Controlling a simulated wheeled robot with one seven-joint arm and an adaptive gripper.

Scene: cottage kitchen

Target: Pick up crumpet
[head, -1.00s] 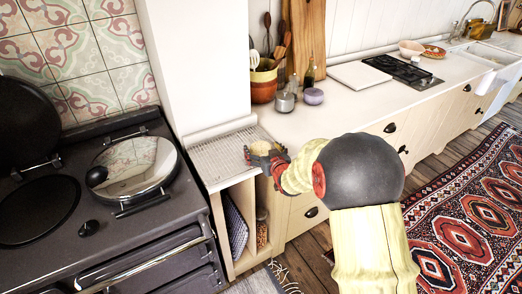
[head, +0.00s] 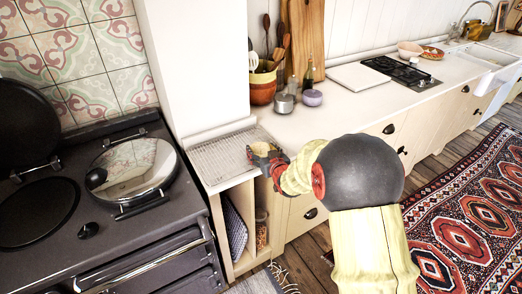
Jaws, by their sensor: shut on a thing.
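The crumpet (head: 262,148) is a small, pale tan round piece between the fingers of my gripper (head: 262,157). My gripper is shut on it, over the front part of the worktop near the ribbed draining area (head: 218,153). The dark fingers hide part of the crumpet's side. I cannot tell how far it is above the surface.
A black range (head: 95,190) with a shiny domed lid stands at the left. A striped utensil pot (head: 263,82), a small metal pot (head: 284,103) and a purple jar (head: 312,97) stand behind my gripper. A white board (head: 360,76) lies further right. Some worktop between is clear.

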